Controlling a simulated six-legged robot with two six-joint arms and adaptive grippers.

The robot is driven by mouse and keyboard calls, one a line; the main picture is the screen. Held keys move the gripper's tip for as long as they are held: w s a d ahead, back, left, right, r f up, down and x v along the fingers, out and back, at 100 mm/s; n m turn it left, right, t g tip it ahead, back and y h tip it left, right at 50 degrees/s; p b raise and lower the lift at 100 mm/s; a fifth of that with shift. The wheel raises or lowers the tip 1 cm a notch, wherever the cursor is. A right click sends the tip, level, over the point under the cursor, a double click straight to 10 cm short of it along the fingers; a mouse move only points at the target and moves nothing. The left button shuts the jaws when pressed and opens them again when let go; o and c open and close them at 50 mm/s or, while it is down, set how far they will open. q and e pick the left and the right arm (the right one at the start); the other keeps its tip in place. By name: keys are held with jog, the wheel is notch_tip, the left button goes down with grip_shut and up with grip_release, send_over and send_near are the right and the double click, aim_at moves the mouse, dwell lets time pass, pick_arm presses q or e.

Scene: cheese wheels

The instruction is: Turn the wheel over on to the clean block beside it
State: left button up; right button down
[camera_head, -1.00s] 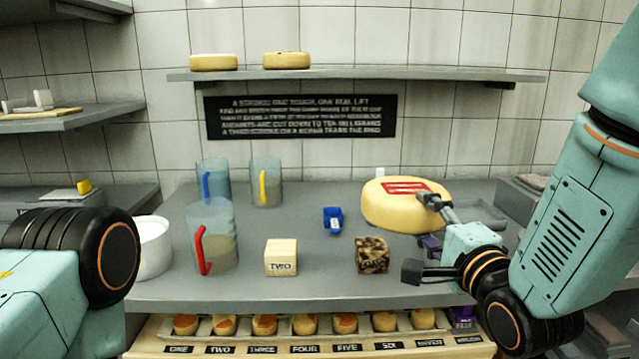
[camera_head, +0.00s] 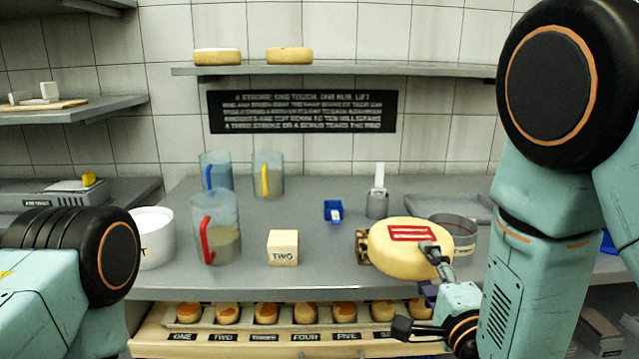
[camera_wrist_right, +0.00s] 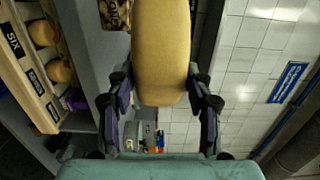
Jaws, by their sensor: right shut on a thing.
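The wheel (camera_head: 385,255) is pale yellow with a red mark on its upper face. My right gripper (camera_head: 418,290) is shut on its right-hand edge; in the wrist view the wheel's rim (camera_wrist_right: 160,50) lies between the two fingers. The wheel is held toward the front right of the table, its marked face still up and tilted toward me. A clean pale block marked TWO (camera_head: 283,252) stands to its left, apart from it. A dark mottled block (camera_head: 362,247) is mostly hidden behind the wheel; whether they touch cannot be told. My left gripper is out of view.
Jugs with red (camera_head: 215,235), blue (camera_head: 215,172) and yellow (camera_head: 268,175) handles and a white tub (camera_head: 152,240) stand left. Small wheels line the labelled front rack (camera_head: 250,340).

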jog(key=s+f+m+h, duration=0.1)
jog(key=s+f, duration=0.7)
jog(key=f, duration=0.2)
jog(key=shift+s+d+f+h, duration=0.15)
jog(key=shift+s+f+h, duration=0.2)
jog(key=shift+h, duration=0.05)
